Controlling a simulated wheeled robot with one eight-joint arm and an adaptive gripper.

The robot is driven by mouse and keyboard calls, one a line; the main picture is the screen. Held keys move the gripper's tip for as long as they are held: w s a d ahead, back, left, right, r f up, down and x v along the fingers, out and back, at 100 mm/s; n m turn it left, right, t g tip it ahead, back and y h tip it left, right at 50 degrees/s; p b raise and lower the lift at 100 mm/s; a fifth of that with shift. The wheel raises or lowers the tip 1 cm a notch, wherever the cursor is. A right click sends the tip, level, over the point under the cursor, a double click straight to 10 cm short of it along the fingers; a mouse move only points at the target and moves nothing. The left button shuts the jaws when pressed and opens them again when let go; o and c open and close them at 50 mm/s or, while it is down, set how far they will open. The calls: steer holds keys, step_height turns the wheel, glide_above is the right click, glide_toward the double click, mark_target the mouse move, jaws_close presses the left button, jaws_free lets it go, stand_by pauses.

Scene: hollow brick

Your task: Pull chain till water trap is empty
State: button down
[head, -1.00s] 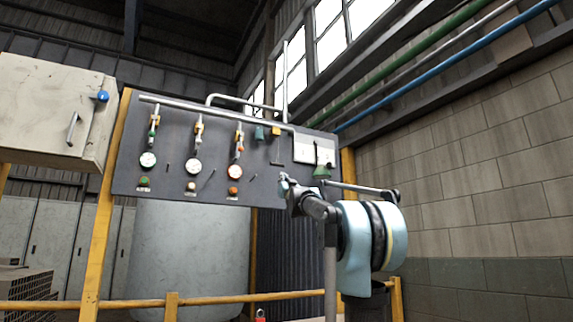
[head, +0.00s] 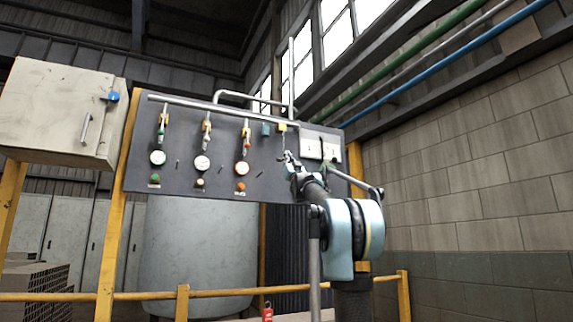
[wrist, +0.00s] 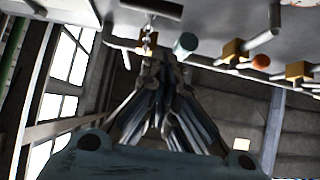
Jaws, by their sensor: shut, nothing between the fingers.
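My gripper (head: 290,158) is in front of the right part of the dark panel, just below a small yellow block (head: 282,127). In the wrist view my gripper (wrist: 160,58) has its fingertips together and holds nothing. A short chain (wrist: 147,37) runs between a yellow block (wrist: 146,50) and a grey T-shaped handle (wrist: 152,8). The fingertips appear close to the block and chain; I cannot tell whether they touch. A teal cylinder (head: 265,130) beside the block may be the water trap; it also shows in the wrist view (wrist: 186,44). Its contents cannot be seen.
The panel (head: 180,180) carries gauges, valves and coloured buttons. A pale cabinet (head: 58,108) hangs at left. A yellow railing (head: 225,293) runs low in front of a large grey tank (head: 195,245). A block wall (head: 470,190) stands at right.

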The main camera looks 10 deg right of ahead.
steer(key=w+a+r, duration=0.2)
steer(key=w, duration=0.3)
steer(key=shift+w+r, duration=0.2)
steer(key=shift+w, duration=0.2)
stand_by(0.5)
